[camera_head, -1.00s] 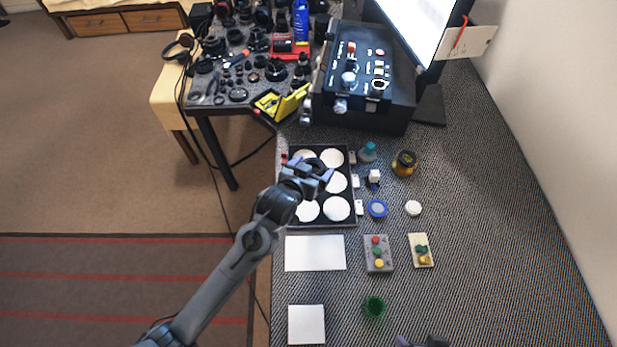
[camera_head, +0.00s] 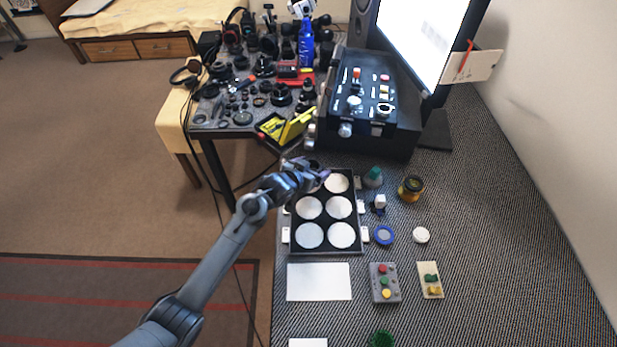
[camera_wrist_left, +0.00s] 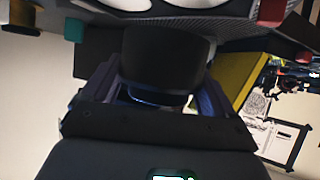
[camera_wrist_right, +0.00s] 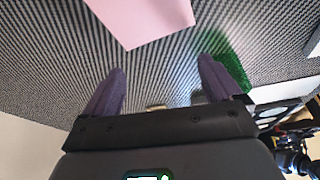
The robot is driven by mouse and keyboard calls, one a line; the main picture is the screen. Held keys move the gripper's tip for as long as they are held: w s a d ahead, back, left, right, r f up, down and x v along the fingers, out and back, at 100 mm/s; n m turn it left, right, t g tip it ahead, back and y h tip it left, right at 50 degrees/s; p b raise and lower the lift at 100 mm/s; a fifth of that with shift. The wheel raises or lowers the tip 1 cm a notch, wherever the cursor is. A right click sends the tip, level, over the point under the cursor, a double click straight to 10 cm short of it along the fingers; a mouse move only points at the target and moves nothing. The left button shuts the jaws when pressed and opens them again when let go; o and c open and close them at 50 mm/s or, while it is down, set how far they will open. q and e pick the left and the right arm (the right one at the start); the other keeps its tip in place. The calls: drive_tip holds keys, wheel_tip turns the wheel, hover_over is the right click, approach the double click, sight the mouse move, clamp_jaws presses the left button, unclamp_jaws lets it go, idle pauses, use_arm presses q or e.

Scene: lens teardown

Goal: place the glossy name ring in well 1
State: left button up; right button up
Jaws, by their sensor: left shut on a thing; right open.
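My left gripper (camera_head: 318,172) is above the far left part of the black tray (camera_head: 325,252), which has pale round wells. In the left wrist view it (camera_wrist_left: 160,85) is shut on a dark, round, ring-like part (camera_wrist_left: 165,58), which I take to be the name ring. The gripper and arm mostly hide the far left well; the far right well (camera_head: 337,182) and the nearer wells show bare white. No well number is legible. My right gripper (camera_wrist_right: 163,85) is open and empty in the right wrist view, outside the head view.
White clips line the tray's sides. To its right are a teal-capped bottle (camera_head: 373,177), a yellow jar (camera_head: 411,188), a blue ring dish (camera_head: 384,235) and a white cap (camera_head: 421,235). A black control box (camera_head: 370,105) stands behind. A white sheet (camera_head: 319,282) lies in front.

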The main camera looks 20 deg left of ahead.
use_arm(q)
drive_tip(key=shift+w+a+f, duration=0.45)
drive_tip(key=shift+a+f, duration=0.1)
drive_tip(key=shift+a, duration=0.2)
use_arm(e)
drive_tip(key=shift+f, duration=0.3)
use_arm(q)
drive_tip(key=shift+f+b, duration=0.8)
drive_tip(key=shift+f, duration=1.15)
use_arm(e)
drive_tip(key=shift+a+f, duration=0.15)
drive_tip(key=shift+f, duration=0.45)
use_arm(q)
drive_tip(key=shift+f, duration=0.1)
drive_tip(key=shift+f, duration=0.1)
use_arm(e)
drive_tip(key=shift+f, duration=0.1)
use_arm(q)
drive_tip(key=o, duration=0.8)
